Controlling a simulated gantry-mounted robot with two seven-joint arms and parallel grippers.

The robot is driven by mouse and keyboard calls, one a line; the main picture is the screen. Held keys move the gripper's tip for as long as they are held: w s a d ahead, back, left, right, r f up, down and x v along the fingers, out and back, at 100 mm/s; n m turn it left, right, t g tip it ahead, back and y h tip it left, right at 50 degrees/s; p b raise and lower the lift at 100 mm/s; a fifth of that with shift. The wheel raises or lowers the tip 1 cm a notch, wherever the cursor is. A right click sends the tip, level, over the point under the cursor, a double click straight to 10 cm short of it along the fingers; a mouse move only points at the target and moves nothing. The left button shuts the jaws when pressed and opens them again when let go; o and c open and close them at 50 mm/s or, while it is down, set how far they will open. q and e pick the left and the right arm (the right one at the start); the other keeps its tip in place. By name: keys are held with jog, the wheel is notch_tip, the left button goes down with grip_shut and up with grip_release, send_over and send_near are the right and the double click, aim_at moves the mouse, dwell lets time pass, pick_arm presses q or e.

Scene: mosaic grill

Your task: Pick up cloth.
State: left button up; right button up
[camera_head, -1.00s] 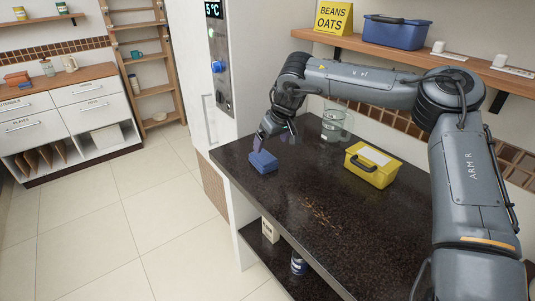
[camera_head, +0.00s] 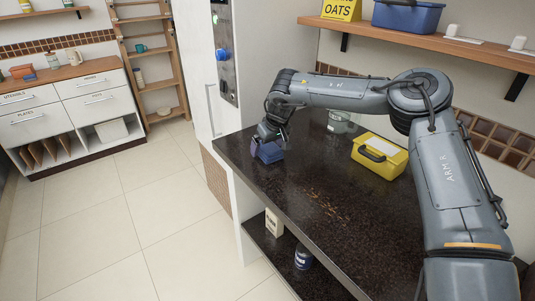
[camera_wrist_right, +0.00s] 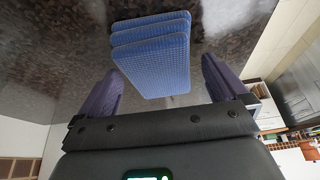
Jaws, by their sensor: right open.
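The blue folded cloth (camera_head: 269,153) lies on the dark countertop near its far left corner in the head view. It looks like a small stack of layers with a woven texture in the right wrist view (camera_wrist_right: 152,50). My right gripper (camera_head: 268,142) is right above the cloth. In the right wrist view its two purple-grey fingers (camera_wrist_right: 160,82) stand apart, one on each side of the cloth, with gaps between. The gripper is open and holds nothing. In the head view the gripper hides part of the cloth. My left gripper is not in view.
A yellow box with a handle (camera_head: 379,153) and a glass jug (camera_head: 339,122), partly hidden by my arm, stand on the dark countertop (camera_head: 315,200). A wooden shelf (camera_head: 440,50) hangs above. A carton (camera_head: 274,222) and a can (camera_head: 303,257) stand on the lower shelf.

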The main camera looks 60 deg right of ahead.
jog(key=shift+w+d+f, duration=0.1)
jog(key=shift+w+f, duration=0.05)
jog(key=shift+f, duration=0.25)
jog(key=shift+f, duration=0.15)
jog(key=shift+c, duration=0.2)
jog(key=c, duration=0.9)
